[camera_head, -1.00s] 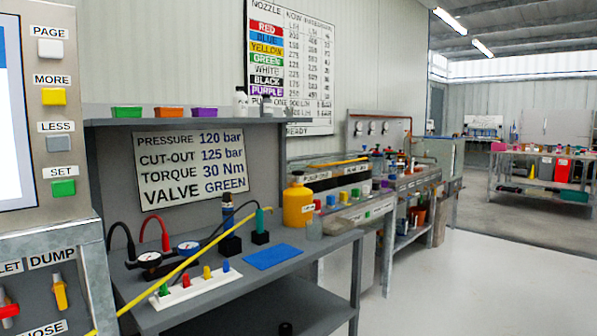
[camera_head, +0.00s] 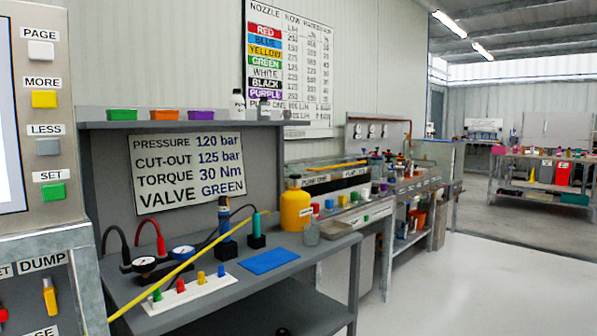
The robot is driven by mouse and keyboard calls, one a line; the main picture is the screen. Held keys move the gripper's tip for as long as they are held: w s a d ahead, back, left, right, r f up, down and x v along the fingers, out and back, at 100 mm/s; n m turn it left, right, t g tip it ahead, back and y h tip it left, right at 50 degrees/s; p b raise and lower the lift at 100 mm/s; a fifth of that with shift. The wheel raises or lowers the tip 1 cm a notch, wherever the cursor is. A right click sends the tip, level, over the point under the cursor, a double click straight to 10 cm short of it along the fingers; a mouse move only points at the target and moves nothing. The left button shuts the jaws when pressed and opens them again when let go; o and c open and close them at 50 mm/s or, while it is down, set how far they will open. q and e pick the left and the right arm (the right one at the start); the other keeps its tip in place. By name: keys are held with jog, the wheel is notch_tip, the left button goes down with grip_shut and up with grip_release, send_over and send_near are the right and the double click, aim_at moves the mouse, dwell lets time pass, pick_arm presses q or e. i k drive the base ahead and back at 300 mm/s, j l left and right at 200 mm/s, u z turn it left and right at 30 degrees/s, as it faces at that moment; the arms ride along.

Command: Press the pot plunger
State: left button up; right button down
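No part is clearly recognisable as the pot plunger. A yellow container with a dark cap (camera_head: 295,210) stands upright at the back right of the near grey bench (camera_head: 310,268). Several small items on the farther bench are too small to tell apart. Neither of my grippers shows in the head view.
A panel with PAGE, MORE, LESS and SET buttons (camera_head: 44,98) fills the left edge. Gauges (camera_head: 182,253), a yellow rod (camera_head: 170,272), a white strip with coloured pegs (camera_head: 190,292) and a blue mat (camera_head: 269,260) occupy the near bench. Floor at right (camera_head: 470,285) is clear.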

aim_at(296, 177)
jog(key=i+l+z, duration=0.35)
jog(key=i+l, duration=0.2)
jog(key=i+l+z, duration=0.35)
jog(key=i+l, duration=0.2)
jog(key=i, duration=0.1)
